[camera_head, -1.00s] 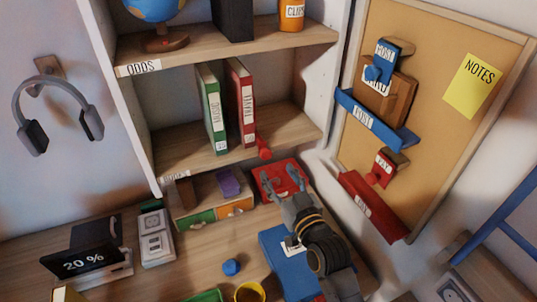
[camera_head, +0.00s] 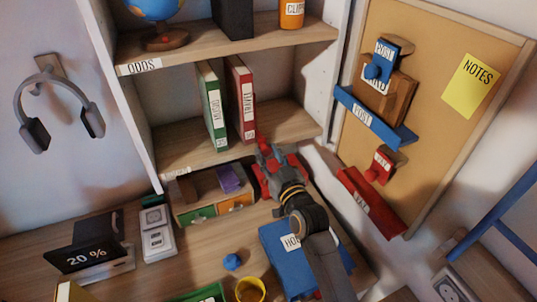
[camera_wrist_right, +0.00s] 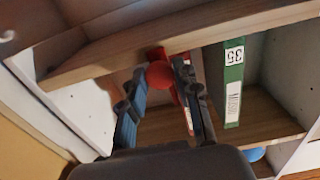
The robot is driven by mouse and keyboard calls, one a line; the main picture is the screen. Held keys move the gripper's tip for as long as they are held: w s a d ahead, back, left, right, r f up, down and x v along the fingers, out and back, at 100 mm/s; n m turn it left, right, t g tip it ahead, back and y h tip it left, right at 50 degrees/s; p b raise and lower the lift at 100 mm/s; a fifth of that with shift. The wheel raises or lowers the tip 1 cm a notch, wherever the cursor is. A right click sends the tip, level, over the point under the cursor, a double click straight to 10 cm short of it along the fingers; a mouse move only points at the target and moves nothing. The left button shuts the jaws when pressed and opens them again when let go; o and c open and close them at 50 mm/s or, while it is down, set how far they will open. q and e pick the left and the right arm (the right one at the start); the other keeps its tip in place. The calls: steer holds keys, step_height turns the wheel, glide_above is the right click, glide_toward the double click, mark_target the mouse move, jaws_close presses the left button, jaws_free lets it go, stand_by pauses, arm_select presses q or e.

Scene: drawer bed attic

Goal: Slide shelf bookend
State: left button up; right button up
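The red bookend shows as a round red knob (camera_wrist_right: 160,75) in the right wrist view, beside the red binder on the middle shelf; its plate is mostly hidden. A green binder (camera_head: 213,107) stands left of the red one. My left gripper is not in view.
The shelf (camera_head: 190,148) has bare room left of the binders. Below it are a small drawer box (camera_head: 215,209) and a red tray (camera_head: 262,181). A blue book (camera_head: 275,247), a blue ball (camera_head: 232,262) and a yellow cup (camera_head: 250,289) are on the desk. A corkboard (camera_head: 440,110) is at right.

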jaws_close()
steer(key=shift+w+d, duration=0.15)
steer(key=shift+d, duration=0.25)
steer(key=w+d+b, duration=0.2)
steer(key=w+d, duration=0.2)
steer(key=d, duration=0.6)
steer(key=shift+w+d, duration=0.15)
steer(key=o, duration=0.9)
jaws_free()
steer(key=shift+o, duration=0.2)
steer(key=v, duration=1.2)
